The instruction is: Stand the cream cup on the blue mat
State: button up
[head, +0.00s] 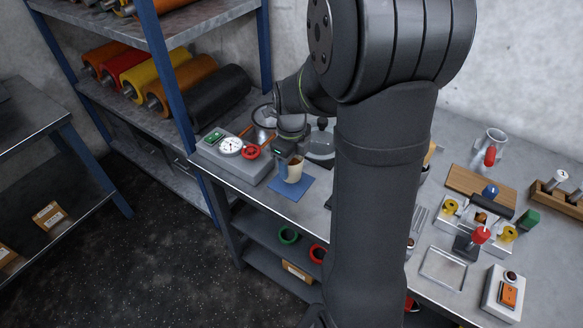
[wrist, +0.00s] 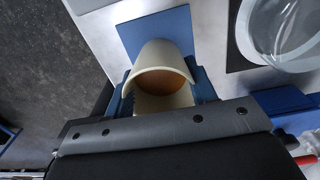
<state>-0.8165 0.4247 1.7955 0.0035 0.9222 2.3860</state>
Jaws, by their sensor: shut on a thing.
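The cream cup (head: 294,172) is at the blue mat (head: 283,188) near the left end of the bench. My gripper (head: 288,160) is at the cup from above and behind, shut on it. In the wrist view the cream cup (wrist: 161,72) sits between the two blue fingers of my gripper (wrist: 160,88), with a brown-orange inside showing. The blue mat (wrist: 155,30) shows beyond the cup. My arm hides part of the bench.
A grey panel (head: 232,157) with a gauge and red knob stands just left of the mat. A clear glass bowl (wrist: 285,30) is close on the right in the wrist view. The bench's front edge runs close to the mat. A rack of coloured rolls (head: 155,80) stands behind left.

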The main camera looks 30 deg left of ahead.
jog(key=shift+f, duration=1.1)
jog(key=shift+f, duration=0.1)
jog(key=o, duration=1)
jog(key=shift+o, duration=0.2)
notch_tip(320, 180, up, 12)
notch_tip(320, 180, down, 12)
jog(key=shift+f, duration=0.2)
jog(key=shift+r, duration=2.15)
